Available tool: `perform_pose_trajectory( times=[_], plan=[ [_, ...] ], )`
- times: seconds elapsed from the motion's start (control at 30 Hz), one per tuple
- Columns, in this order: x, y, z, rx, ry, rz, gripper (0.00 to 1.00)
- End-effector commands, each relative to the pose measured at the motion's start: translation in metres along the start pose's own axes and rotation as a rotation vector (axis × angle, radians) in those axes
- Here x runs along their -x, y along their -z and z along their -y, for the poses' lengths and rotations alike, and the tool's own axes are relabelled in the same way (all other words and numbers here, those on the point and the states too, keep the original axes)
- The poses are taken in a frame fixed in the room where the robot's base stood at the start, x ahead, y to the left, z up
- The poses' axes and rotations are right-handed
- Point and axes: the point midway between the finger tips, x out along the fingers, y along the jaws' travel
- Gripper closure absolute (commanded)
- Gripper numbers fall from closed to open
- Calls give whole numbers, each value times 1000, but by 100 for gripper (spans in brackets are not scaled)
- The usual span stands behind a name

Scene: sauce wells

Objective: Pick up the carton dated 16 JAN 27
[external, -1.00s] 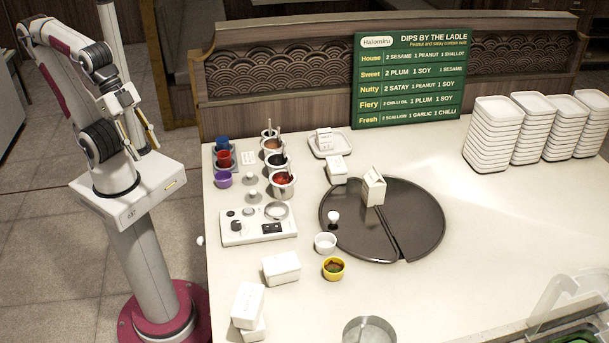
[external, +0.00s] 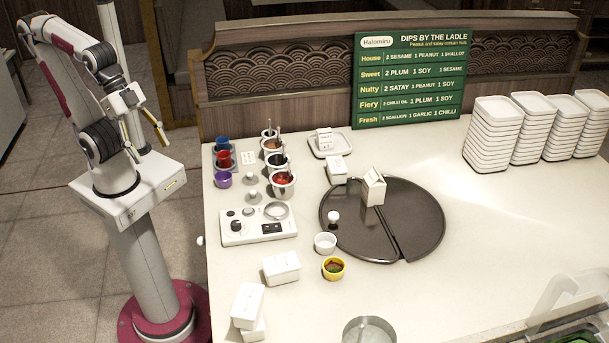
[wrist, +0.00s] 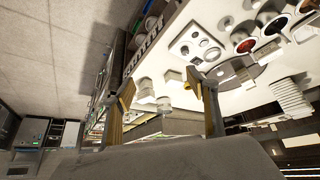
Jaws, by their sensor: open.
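Several white cartons are in the external view, and their dates are too small to read, so I cannot tell which is dated 16 JAN 27. A gable-topped carton (external: 373,189) stands upright on the dark round tray (external: 425,222). A box-shaped carton (external: 336,169) is behind it, and another (external: 324,140) sits on a small white plate (external: 318,151). One carton (external: 281,268) lies at the front left, and another (external: 248,303) rests on a further white box. My gripper (external: 150,131) is open and empty, left of the counter; its fingers show in the wrist view (wrist: 163,97).
Sauce wells with ladles (external: 282,184), coloured cups (external: 223,160) and a control panel (external: 258,225) fill the counter's left side. A white bowl (external: 325,243) and yellow sauce cup (external: 333,268) sit near the tray. Stacked plates (external: 493,135) stand at right. The counter's right middle is clear.

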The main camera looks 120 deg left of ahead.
Motion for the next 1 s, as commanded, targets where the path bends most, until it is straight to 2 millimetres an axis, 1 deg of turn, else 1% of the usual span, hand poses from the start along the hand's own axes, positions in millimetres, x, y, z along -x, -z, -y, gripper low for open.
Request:
perform_pose_trajectory(
  times=[0.17,0.3,0.47,0.6,0.77,1.0],
  plan=[
    [-13,39,1,25,-6,-50,42],
    [-25,73,5,49,-8,-99,42],
    [-40,111,11,75,-5,-156,42],
    [-54,143,18,100,0,-205,42],
    [-72,177,30,130,11,-261,42],
    [-100,225,51,173,37,-346,42]
  ],
)
